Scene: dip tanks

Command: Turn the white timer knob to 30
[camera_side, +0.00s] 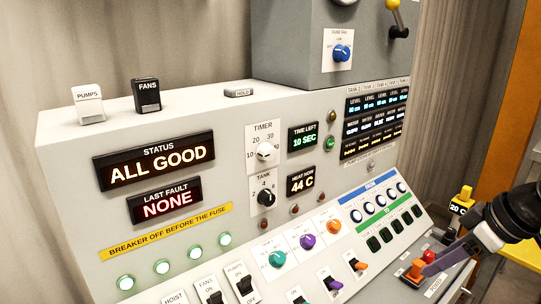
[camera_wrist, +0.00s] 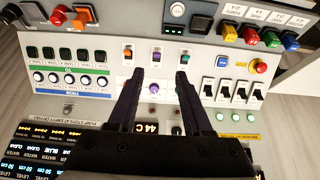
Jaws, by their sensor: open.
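The white timer knob (camera_side: 265,152) is on the upright console face in the side view, under the TIMER label. Its scale shows 10 at the left and 20 and 30 above; I cannot clearly tell where its pointer stands. The TIME LEFT display (camera_side: 303,138) beside it reads 10 SEC. My gripper (camera_wrist: 160,78) is open and empty in the wrist view, its two dark fingers apart over the lower panel. In the side view my gripper is at the right edge, well away from the timer knob. I cannot make out the timer knob in the wrist view.
The black TANK knob (camera_side: 265,197) sits just below the timer. The teal knob (camera_side: 277,259), purple knob (camera_side: 307,241) and orange knob (camera_side: 333,227) are on the lower slope. A grey box with a blue knob (camera_side: 341,53) stands above the console. Several switches line the front.

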